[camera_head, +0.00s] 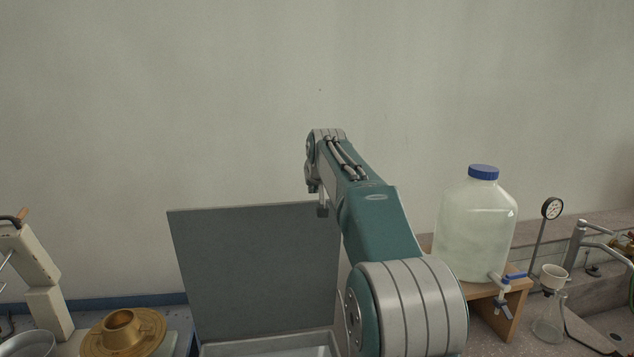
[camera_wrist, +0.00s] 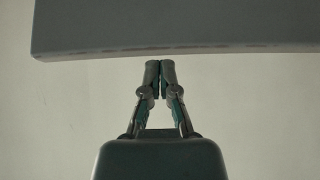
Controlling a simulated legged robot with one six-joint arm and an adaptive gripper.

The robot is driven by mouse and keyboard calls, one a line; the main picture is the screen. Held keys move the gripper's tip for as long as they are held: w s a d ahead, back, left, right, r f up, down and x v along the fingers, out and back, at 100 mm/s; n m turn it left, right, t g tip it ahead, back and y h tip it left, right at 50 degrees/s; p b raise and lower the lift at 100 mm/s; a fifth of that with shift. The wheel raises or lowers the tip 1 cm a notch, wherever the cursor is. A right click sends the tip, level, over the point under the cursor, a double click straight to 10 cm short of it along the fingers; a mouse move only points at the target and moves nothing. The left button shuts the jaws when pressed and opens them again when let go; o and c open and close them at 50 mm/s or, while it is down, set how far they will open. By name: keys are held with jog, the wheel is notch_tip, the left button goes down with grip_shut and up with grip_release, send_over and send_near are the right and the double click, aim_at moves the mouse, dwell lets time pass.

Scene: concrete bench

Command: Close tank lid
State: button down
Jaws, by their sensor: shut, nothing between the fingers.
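The tank lid (camera_head: 255,265) is a flat dark grey panel standing open, nearly upright, behind the tank (camera_head: 270,348). Only the tank's light rim shows at the bottom of the head view. In the wrist view a grey panel edge, which looks like the lid (camera_wrist: 180,25), spans the top. My gripper (camera_wrist: 160,66) is shut and empty, its fingertips together just below that edge. I cannot tell whether they touch it. In the head view my arm reaches past the lid's right side and its far end is near the lid's top right corner; the fingers are mostly hidden there.
A large clear jug (camera_head: 475,232) with a blue cap and a tap stands on a wooden stand (camera_head: 510,310) at right. A glass flask (camera_head: 549,322), a gauge (camera_head: 551,208) and a sink (camera_head: 605,325) are beyond it. A brass flanged part (camera_head: 125,335) sits at left. A plain wall is behind.

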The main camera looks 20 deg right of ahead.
jog(key=shift+s+a+f, duration=0.1)
jog(key=shift+s+f, duration=0.05)
jog(key=shift+s, duration=0.85)
jog(key=shift+s+a+f, duration=0.1)
jog(key=shift+s, duration=0.9)
